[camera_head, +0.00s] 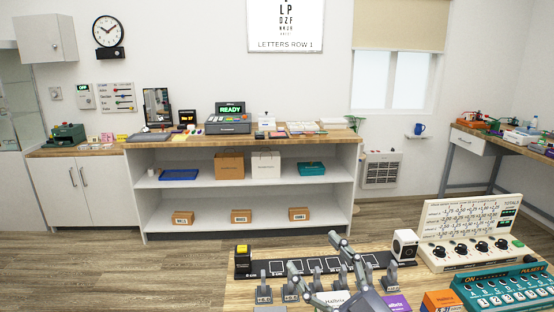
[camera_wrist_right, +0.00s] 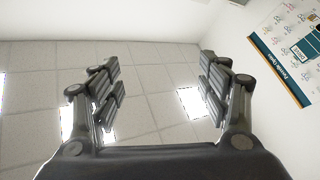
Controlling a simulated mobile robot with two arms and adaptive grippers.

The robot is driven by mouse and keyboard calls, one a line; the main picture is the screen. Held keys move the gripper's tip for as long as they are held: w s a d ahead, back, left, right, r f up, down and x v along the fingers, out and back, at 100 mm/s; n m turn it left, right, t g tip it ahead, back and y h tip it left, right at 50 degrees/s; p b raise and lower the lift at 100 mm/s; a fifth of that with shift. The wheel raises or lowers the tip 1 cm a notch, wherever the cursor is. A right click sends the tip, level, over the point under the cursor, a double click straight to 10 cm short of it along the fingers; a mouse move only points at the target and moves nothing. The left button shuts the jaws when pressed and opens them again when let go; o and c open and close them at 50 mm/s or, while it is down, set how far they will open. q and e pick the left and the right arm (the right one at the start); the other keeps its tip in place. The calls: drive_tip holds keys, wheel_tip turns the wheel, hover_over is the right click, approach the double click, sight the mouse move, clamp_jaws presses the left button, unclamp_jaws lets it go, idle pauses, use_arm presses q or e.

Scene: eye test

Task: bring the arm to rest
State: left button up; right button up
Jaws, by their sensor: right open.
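My right gripper (camera_head: 318,258) shows at the bottom middle of the head view, in front of and partly over the wooden table (camera_head: 240,293). Its jaws are spread apart with no object between them. In the right wrist view the gripper (camera_wrist_right: 160,75) is also open and empty. Its two fingers stand wide apart against the tiled ceiling (camera_wrist_right: 150,60), so the wrist camera looks upward. Whether the gripper touches anything on the table cannot be told. My left gripper is not in view.
Near the gripper are a black strip (camera_head: 315,266) with small levers, a white box-like device (camera_head: 405,245), an orange box (camera_head: 440,301), a dial panel (camera_head: 470,252) and a teal console (camera_head: 505,289). Shelves (camera_head: 240,190) stand behind, with free floor (camera_head: 200,255) in front.

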drive_tip(key=s+d+f+m+g+h, duration=0.2)
drive_tip(key=d+f+m+h, duration=0.45)
drive_tip(key=f, duration=0.25)
drive_tip(key=s+d+f+m+g+h, duration=0.2)
drive_tip(key=d+f+m+h, duration=0.3)
drive_tip(key=d+f+h, duration=0.3)
drive_tip(key=s+a+f+g+y, duration=0.1)
drive_tip(key=s+f+g, duration=0.4)
drive_tip(key=s+f, duration=0.55)
drive_tip(key=s+a+f+g+y, duration=0.1)
drive_tip(key=s+f+g, duration=0.55)
drive_tip(key=s, duration=0.65)
wheel_tip(320, 180, down, 27)
drive_tip(key=s, duration=0.2)
drive_tip(key=s+d+f+n+g, duration=0.1)
drive_tip(key=s+d+f, duration=0.2)
drive_tip(key=s+f, duration=1.1)
drive_tip(key=shift+s+d+f+g+h, duration=0.25)
drive_tip(key=shift+s+g+h, duration=0.1)
drive_tip(key=shift+s, duration=0.7)
